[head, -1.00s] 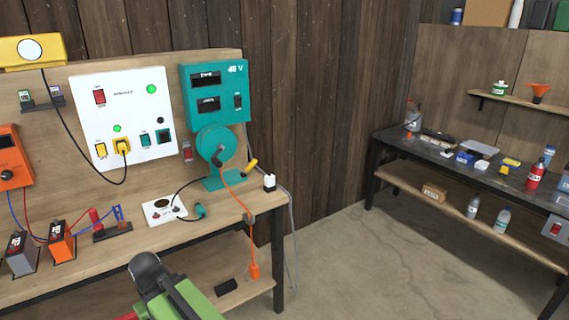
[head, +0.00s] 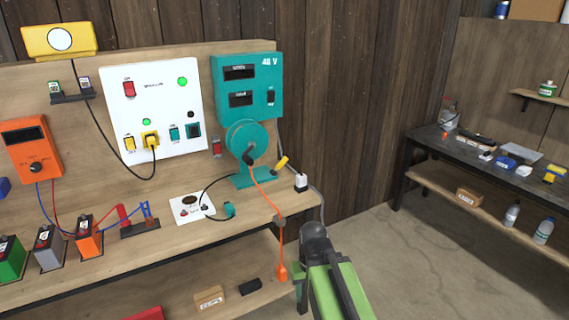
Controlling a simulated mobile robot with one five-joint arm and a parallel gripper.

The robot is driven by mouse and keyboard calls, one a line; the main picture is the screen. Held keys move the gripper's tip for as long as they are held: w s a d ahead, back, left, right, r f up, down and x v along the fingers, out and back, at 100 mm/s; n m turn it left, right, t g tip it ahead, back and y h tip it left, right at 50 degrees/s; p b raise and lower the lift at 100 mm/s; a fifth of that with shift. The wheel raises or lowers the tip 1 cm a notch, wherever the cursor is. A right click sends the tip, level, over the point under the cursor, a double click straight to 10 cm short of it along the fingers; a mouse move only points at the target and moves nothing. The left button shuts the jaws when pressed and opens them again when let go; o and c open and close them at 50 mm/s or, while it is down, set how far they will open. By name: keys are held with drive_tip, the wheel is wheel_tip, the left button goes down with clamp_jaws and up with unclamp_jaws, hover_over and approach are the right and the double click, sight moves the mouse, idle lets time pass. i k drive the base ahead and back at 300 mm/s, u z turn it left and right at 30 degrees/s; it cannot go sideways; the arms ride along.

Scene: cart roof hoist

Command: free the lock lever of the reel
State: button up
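The teal reel (head: 247,138) stands on the workbench below a teal 48 V box (head: 246,84). An orange cable (head: 265,195) runs from the reel over the bench's front edge, and its orange end (head: 282,272) hangs below. A yellow lever (head: 281,163) sticks up at a tilt just right of the reel's foot; it looks like the lock lever. Whether it is engaged cannot be told. My green and dark grey arm is at the lower middle, in front of the bench's right end. My gripper's fingers are not visible.
The white panel (head: 151,100) has a yellow plug and lit green lamps. A small white-topped block (head: 301,183) stands right of the lever. Batteries (head: 88,237) line the bench's left. A dark side bench (head: 480,165) stands at the right, with open floor (head: 390,270) between.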

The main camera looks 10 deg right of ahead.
sight(284, 159)
drive_tip(key=z, duration=5)
drive_tip(key=i, duration=0.1)
drive_tip(key=u, duration=3.25)
drive_tip(key=i, duration=1.75)
drive_tip(key=z, duration=5.5)
drive_tip(key=i, duration=0.1)
drive_tip(key=z, duration=2.95)
drive_tip(key=i, duration=0.9)
drive_tip(key=u, duration=0.05)
